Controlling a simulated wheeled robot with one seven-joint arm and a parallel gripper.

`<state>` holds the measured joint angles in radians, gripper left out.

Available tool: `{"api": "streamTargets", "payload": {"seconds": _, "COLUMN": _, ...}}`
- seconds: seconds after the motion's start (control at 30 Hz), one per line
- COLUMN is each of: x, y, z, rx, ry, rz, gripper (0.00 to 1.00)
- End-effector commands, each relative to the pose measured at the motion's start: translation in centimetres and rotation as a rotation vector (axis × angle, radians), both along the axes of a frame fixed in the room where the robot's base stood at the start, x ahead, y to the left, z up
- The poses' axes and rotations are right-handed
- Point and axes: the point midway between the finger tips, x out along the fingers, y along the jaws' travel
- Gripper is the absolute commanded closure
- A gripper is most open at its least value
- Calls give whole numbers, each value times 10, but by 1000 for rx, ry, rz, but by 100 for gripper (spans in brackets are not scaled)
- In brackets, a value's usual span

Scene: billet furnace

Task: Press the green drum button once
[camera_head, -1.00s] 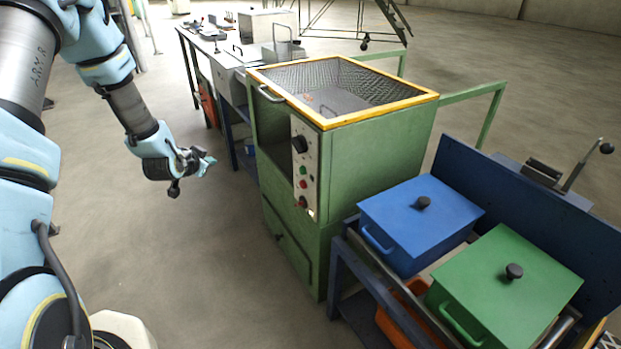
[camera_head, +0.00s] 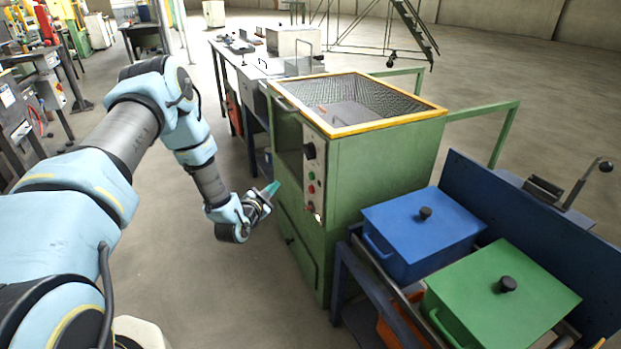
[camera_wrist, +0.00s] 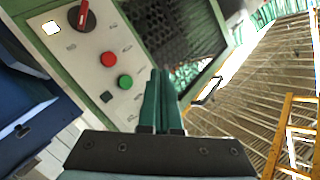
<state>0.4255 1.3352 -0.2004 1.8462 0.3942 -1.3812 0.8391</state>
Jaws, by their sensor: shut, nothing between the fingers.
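The green machine (camera_head: 375,175) has a pale control panel (camera_head: 313,160) on its front left face. In the wrist view the panel (camera_wrist: 88,70) carries a round green button (camera_wrist: 125,81), a red button (camera_wrist: 108,59) and a dark rotary knob with a red pointer (camera_wrist: 82,16). The label text is unreadable. My gripper (camera_head: 272,187) is shut and empty, just left of the panel in the head view. In the wrist view my gripper's fingertips (camera_wrist: 160,74) appear right of the green button. I see no contact, and the exact gap cannot be told.
The machine has a mesh basket with a yellow rim (camera_head: 390,124) on top. A blue lidded box (camera_head: 408,222) and a green lidded box (camera_head: 520,295) stand on a blue rack at right. A workbench (camera_head: 240,62) stands behind. Floor (camera_head: 230,285) in front is clear.

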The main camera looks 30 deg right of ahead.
Motion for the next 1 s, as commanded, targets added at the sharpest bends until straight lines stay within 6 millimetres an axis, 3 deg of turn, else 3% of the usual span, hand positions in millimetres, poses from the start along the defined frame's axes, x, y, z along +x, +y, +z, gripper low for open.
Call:
{"api": "streamTargets", "payload": {"seconds": 0.17, "x": -1, "y": -10, "z": 0, "rx": -1, "ry": 0, "rz": -1, "gripper": 100}}
{"api": "streamTargets", "payload": {"seconds": 0.7, "x": -9, "y": -76, "z": -2, "rx": 1, "ry": 0, "rz": -1, "gripper": 100}}
{"api": "streamTargets", "payload": {"seconds": 1.0, "x": -10, "y": -87, "z": 0, "rx": 0, "ry": 0, "rz": 0, "gripper": 100}}
